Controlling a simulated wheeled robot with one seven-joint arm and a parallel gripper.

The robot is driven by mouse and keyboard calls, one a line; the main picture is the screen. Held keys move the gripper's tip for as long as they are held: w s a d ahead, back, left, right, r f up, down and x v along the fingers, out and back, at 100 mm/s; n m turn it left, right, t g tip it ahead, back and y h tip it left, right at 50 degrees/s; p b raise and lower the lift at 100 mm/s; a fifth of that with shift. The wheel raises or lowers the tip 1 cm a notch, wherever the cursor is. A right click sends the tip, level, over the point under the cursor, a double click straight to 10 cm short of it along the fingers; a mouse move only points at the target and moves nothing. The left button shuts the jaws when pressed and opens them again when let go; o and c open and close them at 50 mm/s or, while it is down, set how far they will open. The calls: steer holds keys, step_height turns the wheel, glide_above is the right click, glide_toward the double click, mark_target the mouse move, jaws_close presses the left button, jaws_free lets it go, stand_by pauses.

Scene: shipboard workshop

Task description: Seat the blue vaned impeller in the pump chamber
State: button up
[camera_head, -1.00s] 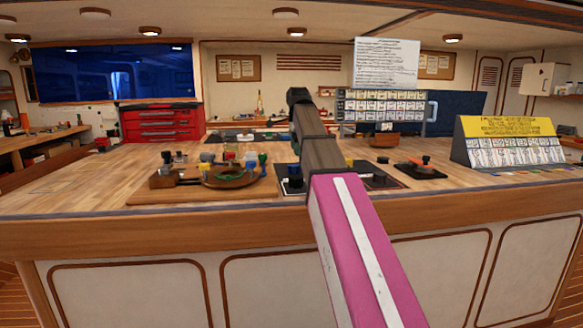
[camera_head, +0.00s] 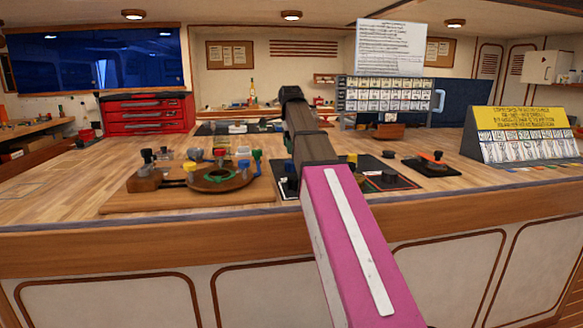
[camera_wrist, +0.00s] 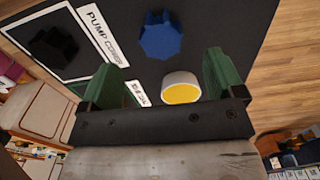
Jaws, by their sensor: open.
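The blue impeller (camera_wrist: 160,36) lies on a black mat in the wrist view, just beyond my fingertips and not between them. My gripper (camera_wrist: 162,68) is open, with its two green fingers spread. A white cylinder with a yellow top (camera_wrist: 181,88) shows between the fingers, nearer the palm; its height relative to them is unclear. In the head view the pump housing (camera_head: 218,180) sits on a wooden board left of my arm, with a round chamber facing up.
Several coloured knobs crowd the housing's back edge. A dark tray with an orange-topped part (camera_head: 432,160) and a yellow sign stand (camera_head: 520,135) are to the right. Bench left of the board is clear.

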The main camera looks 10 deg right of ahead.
mark_target(292, 162)
steer(key=shift+d+f, duration=0.15)
steer(key=shift+f, duration=1.65)
steer(key=shift+d+f, duration=0.1)
steer(key=shift+f, duration=1.65)
steer(key=c, duration=1)
